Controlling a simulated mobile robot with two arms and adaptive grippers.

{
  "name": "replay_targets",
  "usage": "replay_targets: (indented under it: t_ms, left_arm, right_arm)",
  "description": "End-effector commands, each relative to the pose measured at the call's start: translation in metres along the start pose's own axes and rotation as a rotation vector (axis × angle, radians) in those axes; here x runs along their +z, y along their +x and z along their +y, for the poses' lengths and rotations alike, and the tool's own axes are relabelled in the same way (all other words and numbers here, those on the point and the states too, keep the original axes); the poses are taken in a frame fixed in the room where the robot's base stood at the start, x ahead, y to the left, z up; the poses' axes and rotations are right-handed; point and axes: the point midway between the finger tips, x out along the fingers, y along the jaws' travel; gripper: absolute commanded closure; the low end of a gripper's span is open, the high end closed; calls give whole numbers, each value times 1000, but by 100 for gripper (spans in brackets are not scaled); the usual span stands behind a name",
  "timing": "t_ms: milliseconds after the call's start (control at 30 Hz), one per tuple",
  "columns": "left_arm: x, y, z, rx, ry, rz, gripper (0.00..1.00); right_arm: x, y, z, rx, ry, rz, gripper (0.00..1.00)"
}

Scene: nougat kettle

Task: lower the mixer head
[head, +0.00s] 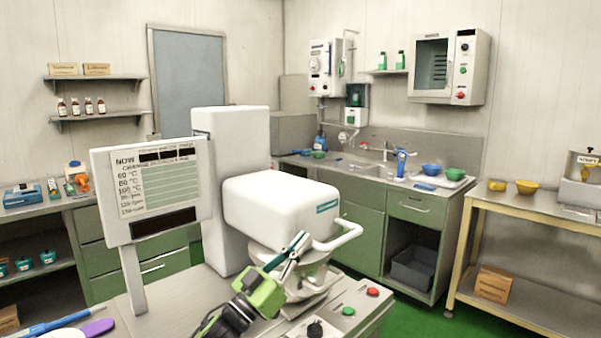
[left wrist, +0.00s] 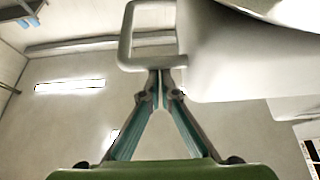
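The mixer has a white column (head: 232,150) and a blocky white head (head: 280,203), which shows just above a pale metal bowl (head: 310,283). I cannot tell its exact tilt. A pale handle (head: 345,238) sticks out from the head's right side. My left gripper (head: 302,240) points up at the head's front, left of the handle in the head view. In the left wrist view its fingertips (left wrist: 160,78) are together, with no object visible between them, close to the handle loop (left wrist: 148,66). Contact is unclear. The head's underside (left wrist: 240,60) fills the upper right there. My right gripper is not in view.
A sign panel (head: 152,188) on a post stands left of the mixer. Green (head: 348,311) and red (head: 373,292) buttons and a black knob (head: 315,328) sit on the mixer's base, right of my left gripper. A sink counter and a side table (head: 540,212) stand behind.

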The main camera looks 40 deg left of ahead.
Motion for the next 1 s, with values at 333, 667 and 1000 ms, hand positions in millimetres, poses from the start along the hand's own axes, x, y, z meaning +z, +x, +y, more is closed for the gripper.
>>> replay_targets:
  t_ms: [333,667,1000]
  left_arm:
    - [1,1,0,-4,-3,-15,100]
    - [-57,32,1,2,3,-2,100]
    - [-88,48,1,1,0,1,100]
  right_arm:
    - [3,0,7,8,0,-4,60]
    - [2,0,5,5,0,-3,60]
    - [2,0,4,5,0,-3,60]
